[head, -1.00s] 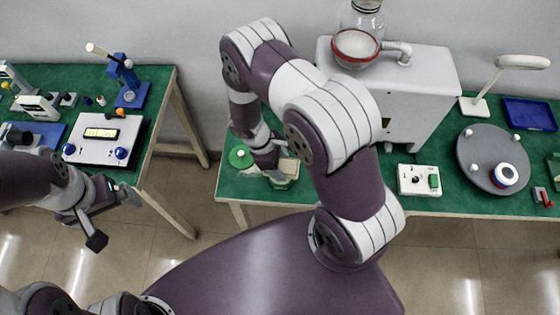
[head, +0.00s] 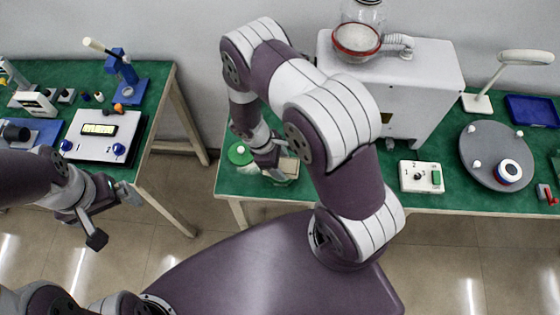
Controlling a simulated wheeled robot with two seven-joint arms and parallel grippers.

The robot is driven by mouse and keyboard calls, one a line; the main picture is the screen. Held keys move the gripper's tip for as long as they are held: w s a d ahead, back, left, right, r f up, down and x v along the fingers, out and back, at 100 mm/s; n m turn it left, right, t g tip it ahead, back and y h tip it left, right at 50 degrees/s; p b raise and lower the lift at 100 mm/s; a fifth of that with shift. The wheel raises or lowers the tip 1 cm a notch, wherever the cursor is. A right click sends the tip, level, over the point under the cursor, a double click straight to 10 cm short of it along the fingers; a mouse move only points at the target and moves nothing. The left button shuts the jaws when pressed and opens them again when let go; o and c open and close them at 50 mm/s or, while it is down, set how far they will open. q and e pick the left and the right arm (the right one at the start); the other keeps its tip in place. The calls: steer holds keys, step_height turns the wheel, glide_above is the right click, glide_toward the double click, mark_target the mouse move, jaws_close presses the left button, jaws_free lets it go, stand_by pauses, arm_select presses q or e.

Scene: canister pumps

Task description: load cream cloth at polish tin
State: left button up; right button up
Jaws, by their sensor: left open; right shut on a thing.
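A round green tin (head: 240,153) with a small pale spot on top sits at the left end of the right-hand green table; I take it as the polish tin. My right gripper (head: 277,175) is low over this table, just right of the tin. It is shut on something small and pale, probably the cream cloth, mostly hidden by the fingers. A flat tan-topped block (head: 289,168) lies beside and partly behind the gripper. Whether they touch is unclear. My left gripper (head: 115,216) is open and empty over the floor, in front of the left table.
A white machine (head: 430,85) with a glass jar (head: 357,38) stands behind. A white switch box (head: 421,177), grey turntable (head: 480,145), lamp (head: 522,57) and blue tray (head: 532,111) are rightward. The left table holds a white panel (head: 88,150) and blue press (head: 122,72). A gap separates the tables.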

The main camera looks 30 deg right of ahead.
mark_target(280, 165)
steer(key=shift+f+b, duration=0.4)
steer(key=shift+f, duration=0.15)
stand_by(0.9)
step_height(280, 165, up, 7)
steer(key=p, duration=0.6)
steer(key=shift+r, duration=0.15)
stand_by(0.5)
